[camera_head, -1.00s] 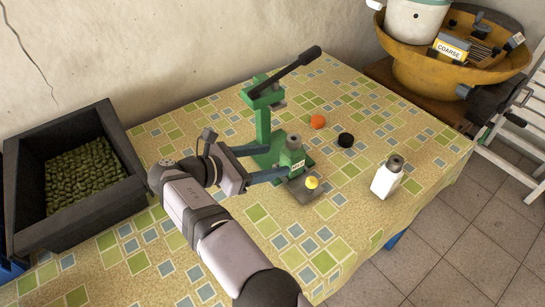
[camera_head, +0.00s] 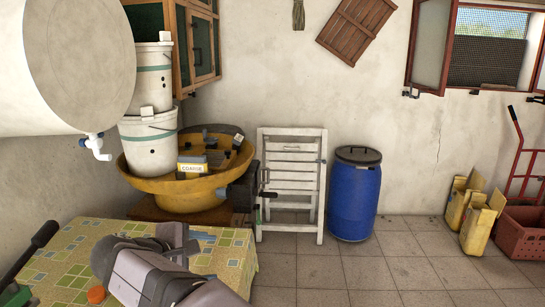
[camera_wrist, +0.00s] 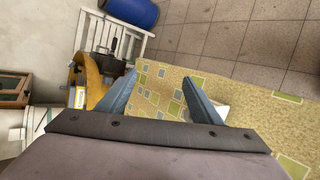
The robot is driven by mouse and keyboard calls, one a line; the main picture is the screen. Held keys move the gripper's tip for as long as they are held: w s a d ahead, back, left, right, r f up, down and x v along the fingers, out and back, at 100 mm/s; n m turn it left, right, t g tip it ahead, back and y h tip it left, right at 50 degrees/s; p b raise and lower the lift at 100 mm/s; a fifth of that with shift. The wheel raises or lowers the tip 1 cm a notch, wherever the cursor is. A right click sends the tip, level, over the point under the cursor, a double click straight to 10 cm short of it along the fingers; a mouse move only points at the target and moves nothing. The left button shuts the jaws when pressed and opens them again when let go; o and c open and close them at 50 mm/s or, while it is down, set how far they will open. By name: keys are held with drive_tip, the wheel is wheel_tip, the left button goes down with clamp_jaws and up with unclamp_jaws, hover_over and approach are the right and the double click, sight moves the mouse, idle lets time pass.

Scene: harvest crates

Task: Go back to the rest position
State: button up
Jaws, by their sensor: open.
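My gripper (camera_wrist: 161,76) shows in the wrist view with its two blue fingers spread apart and nothing between them. It is over the patterned tablecloth of the table (camera_wrist: 160,103). A small white thing (camera_wrist: 222,111) shows partly behind the right finger; I cannot tell what it is. An orange round piece (camera_head: 96,295) lies on the cloth beside my arm.
The tiled floor in front is mostly clear.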

drive_tip(key=s+d+f+m+g+p, duration=0.1)
drive_tip(key=s+d+f+m+g, duration=0.15)
drive_tip(key=d, duration=0.55)
drive_tip(key=s+d+f+m+g, duration=0.1)
drive_tip(key=d+f+m+g, duration=0.2)
drive_tip(key=d, duration=0.5)
drive_tip(key=s+d+f+m+g+p, duration=0.1)
drive_tip(key=s+d+f+m, duration=0.1)
drive_tip(key=d+f, duration=0.45)
drive_tip(key=s+d+f+m+g+y, duration=0.1)
drive_tip(key=s+d+f+m, duration=0.1)
drive_tip(key=s+d+m, duration=0.3)
drive_tip(key=s+d+f+m+g+y+p, duration=0.1)
drive_tip(key=s+d+f+m, duration=0.15)
drive_tip(key=s, duration=0.45)
drive_tip(key=s+d+f+m+g+y, duration=0.2)
drive_tip(key=s+d+f+m, duration=0.15)
drive_tip(key=s, duration=0.25)
wheel_tip(320, 180, up, 14)
drive_tip(key=p, duration=1.3)
drive_tip(key=shift+d+n, duration=0.3)
drive_tip(key=shift+n, duration=0.05)
